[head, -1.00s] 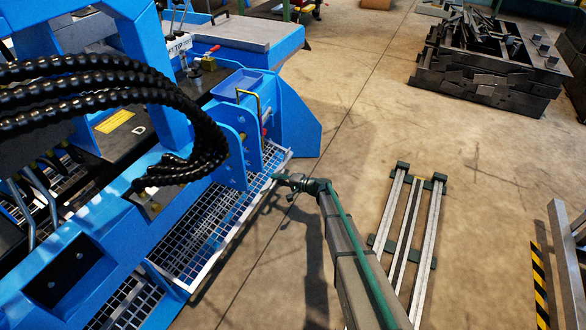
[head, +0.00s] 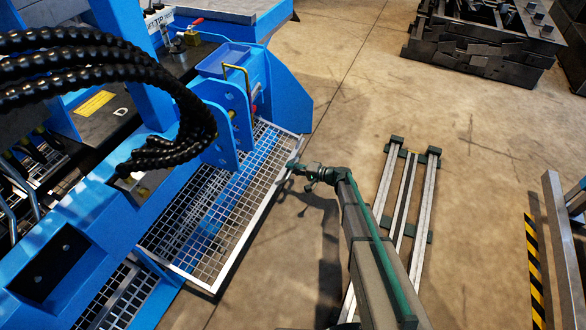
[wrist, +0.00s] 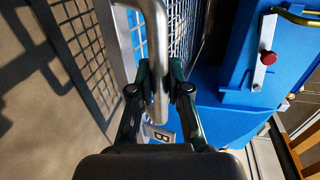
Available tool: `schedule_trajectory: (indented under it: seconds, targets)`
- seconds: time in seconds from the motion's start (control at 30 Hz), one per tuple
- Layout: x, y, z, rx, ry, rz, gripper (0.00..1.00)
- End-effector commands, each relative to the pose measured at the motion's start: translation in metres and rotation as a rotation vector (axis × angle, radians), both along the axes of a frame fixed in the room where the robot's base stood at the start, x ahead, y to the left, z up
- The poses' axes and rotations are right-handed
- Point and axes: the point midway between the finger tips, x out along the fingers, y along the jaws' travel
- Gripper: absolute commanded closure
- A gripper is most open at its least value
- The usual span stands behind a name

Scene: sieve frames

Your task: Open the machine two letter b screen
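The screen (head: 214,217) is a metal mesh panel in a pale tube frame, low on the front of the blue machine (head: 265,75). In the head view it stands tilted outward. My gripper (head: 291,164) is at the screen's outer edge, near its far end. In the wrist view, my gripper's two dark fingers (wrist: 160,88) are shut around the bent metal tube (wrist: 157,35) of the screen, one on each side. A small plate marked B (wrist: 159,135) shows just below the fingers. The mesh (wrist: 185,25) is behind the tube.
Black ribbed hoses (head: 110,75) hang over the machine's front. A red-knobbed latch (wrist: 264,65) is on blue metal at right in the wrist view. Pale rails (head: 425,190) lie on the floor to the right. Dark metal blocks (head: 485,50) stand farther back. Bare floor lies between.

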Motion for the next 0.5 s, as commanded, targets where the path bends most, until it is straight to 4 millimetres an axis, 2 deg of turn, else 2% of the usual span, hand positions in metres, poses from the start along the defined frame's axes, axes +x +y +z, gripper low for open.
schedule_trajectory:
  seconds: [0.03,0.1,0.13,0.5]
  targets:
    - [0.0007,0.0,0.0003,0.001,-0.001,-0.001,0.73]
    - [0.0006,0.0001,0.0002,0.0,0.0,0.0,0.62]
    - [0.0005,0.0,0.0001,0.0,0.0,0.0,0.59]
    - [-0.0013,-0.0037,0.0008,0.0,0.0,-0.001,0.59]
